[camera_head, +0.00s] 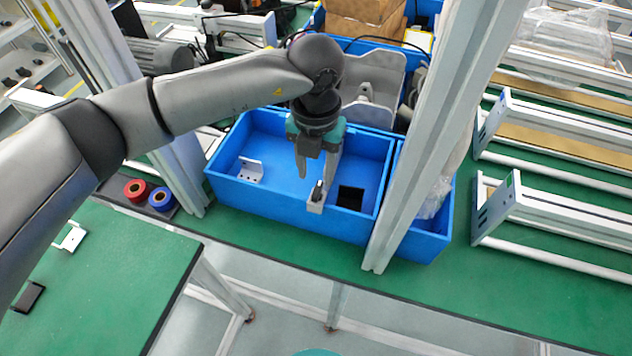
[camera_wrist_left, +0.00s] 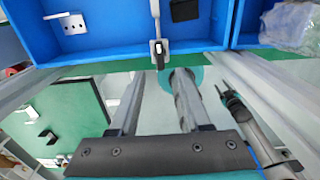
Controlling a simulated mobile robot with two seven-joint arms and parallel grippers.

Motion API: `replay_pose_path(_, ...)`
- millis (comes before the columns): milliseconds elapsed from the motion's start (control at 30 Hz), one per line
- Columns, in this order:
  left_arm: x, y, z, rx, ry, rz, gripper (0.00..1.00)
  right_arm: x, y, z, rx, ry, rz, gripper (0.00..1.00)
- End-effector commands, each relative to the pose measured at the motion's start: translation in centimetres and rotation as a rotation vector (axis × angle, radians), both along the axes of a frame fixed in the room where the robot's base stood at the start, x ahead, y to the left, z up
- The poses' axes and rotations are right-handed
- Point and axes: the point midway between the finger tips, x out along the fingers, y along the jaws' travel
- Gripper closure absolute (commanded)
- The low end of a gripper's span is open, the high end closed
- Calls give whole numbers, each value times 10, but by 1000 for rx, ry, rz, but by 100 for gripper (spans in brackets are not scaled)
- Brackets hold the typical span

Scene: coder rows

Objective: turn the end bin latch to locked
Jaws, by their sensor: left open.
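The end bin latch is a small pale plate (camera_head: 315,207) with a black lever (camera_head: 318,190) on the front wall of the blue bin (camera_head: 290,212). In the left wrist view the black lever (camera_wrist_left: 159,54) shows just ahead of the fingers, in line with a grey strip. My left gripper (camera_head: 312,178) comes down from above, open and empty, with its fingertips close to the latch. The same gripper (camera_wrist_left: 158,78) shows with its fingers apart on either side of the lever's line. Contact cannot be told. What looks like my right gripper (camera_wrist_left: 226,92) hangs low, small and dark.
A white bracket (camera_head: 250,170) and a black square (camera_head: 350,197) lie in the bin. A grey upright post (camera_head: 420,150) stands close to its right. Red tape (camera_head: 136,190) and blue tape (camera_head: 161,199) sit at the left. Green bench (camera_head: 300,250) is clear in front.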

Motion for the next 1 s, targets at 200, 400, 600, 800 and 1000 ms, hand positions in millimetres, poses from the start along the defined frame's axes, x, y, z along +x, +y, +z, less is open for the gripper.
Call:
replay_pose_path(200,-1,0,-39,1,3,-1,52,12,1,4,2,-20,0,55)
replay_pose_path(400,0,0,-54,0,0,-1,52,12,1,5,3,-21,0,55)
replay_pose_path(600,0,-1,-56,-1,-1,-1,52,12,1,5,2,-20,0,55)
replay_pose_path(800,0,0,-56,-1,0,-1,64,11,1,5,2,-20,0,55)
replay_pose_path(1000,0,0,-56,-1,-1,-1,86,10,1,5,2,-18,0,55)
